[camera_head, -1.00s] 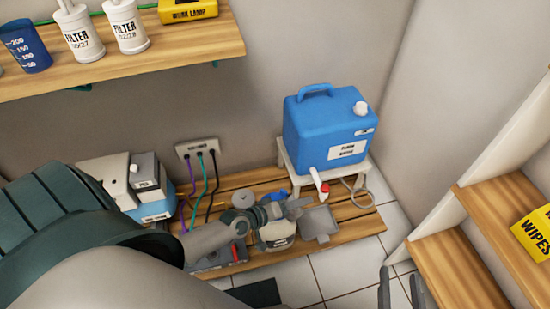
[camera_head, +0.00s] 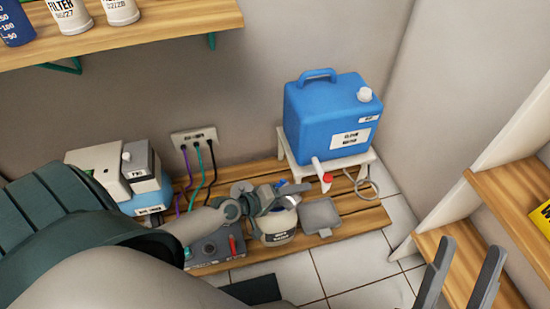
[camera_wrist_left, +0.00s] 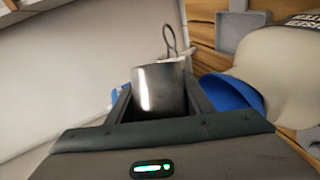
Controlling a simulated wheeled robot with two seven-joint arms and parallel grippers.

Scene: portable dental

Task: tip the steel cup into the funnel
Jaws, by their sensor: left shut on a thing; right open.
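My left gripper (camera_head: 280,196) is shut on the steel cup (camera_wrist_left: 158,90), which shows shiny between its fingers in the left wrist view. In the head view I cannot make out the cup clearly among the grey fingers. The blue funnel (camera_wrist_left: 238,92) is just right of the cup in the wrist view, apart from it in the picture, at the top of a pale jar (camera_wrist_left: 272,68). In the head view the jar (camera_head: 274,235) stands below my left gripper, and the gripper mostly covers the funnel. My right gripper (camera_head: 462,272) is open and empty at the lower right.
A blue water tank (camera_head: 328,115) with a red-tipped tap stands on a white stool (camera_head: 345,160) behind the jar. A grey square tray (camera_head: 321,216) lies right of the jar. A control box (camera_head: 212,248) and a white-and-blue device (camera_head: 120,172) are at the left. Wooden shelves (camera_head: 452,262) stand at the right.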

